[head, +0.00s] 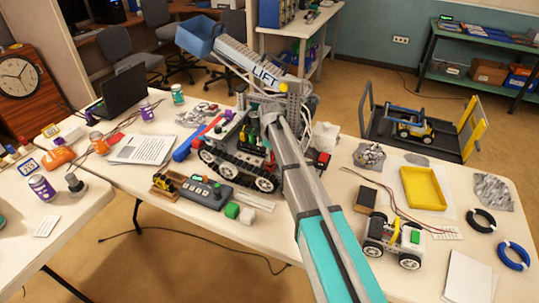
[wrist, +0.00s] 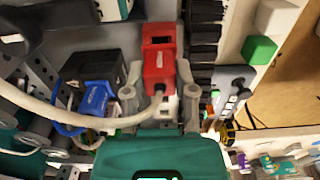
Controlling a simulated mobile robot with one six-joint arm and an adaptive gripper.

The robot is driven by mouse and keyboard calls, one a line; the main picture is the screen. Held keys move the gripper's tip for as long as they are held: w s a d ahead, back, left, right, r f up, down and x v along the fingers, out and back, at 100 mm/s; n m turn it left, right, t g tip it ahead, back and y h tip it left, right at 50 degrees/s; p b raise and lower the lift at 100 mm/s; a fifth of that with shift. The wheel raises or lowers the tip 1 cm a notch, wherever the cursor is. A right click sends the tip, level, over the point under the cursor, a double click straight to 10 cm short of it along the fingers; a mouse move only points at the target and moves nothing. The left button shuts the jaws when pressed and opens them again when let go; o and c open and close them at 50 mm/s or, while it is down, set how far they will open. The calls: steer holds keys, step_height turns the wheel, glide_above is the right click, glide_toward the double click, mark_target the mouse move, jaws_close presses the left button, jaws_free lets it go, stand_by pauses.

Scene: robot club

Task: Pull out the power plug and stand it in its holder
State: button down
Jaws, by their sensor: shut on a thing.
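A red plug (wrist: 158,62) with a pale cable at its near end is in the middle of the wrist view. My gripper (wrist: 158,88) is shut on it, one grey finger at each side. The plug lies against the grey parts of the tracked robot model (wrist: 205,12); I cannot tell whether it is still seated in a socket. In the head view the tracked model (head: 238,160) stands on the table, and my arm hides the gripper and plug. I cannot make out the plug's holder with certainty.
A blue connector (wrist: 95,98) and black block (wrist: 92,68) sit left of the plug, and the pale cable (wrist: 40,108) loops below them. A control box (head: 205,190), a small wheeled car (head: 393,243) and a yellow tray (head: 424,188) stand around the model on the table.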

steer(key=shift+f+b, duration=0.9)
stand_by(1.9)
steer(key=shift+c, duration=1.7)
jaws_free()
steer(key=shift+r, duration=0.2)
steer(key=shift+r+p, duration=3.35)
steer(key=shift+p, duration=0.2)
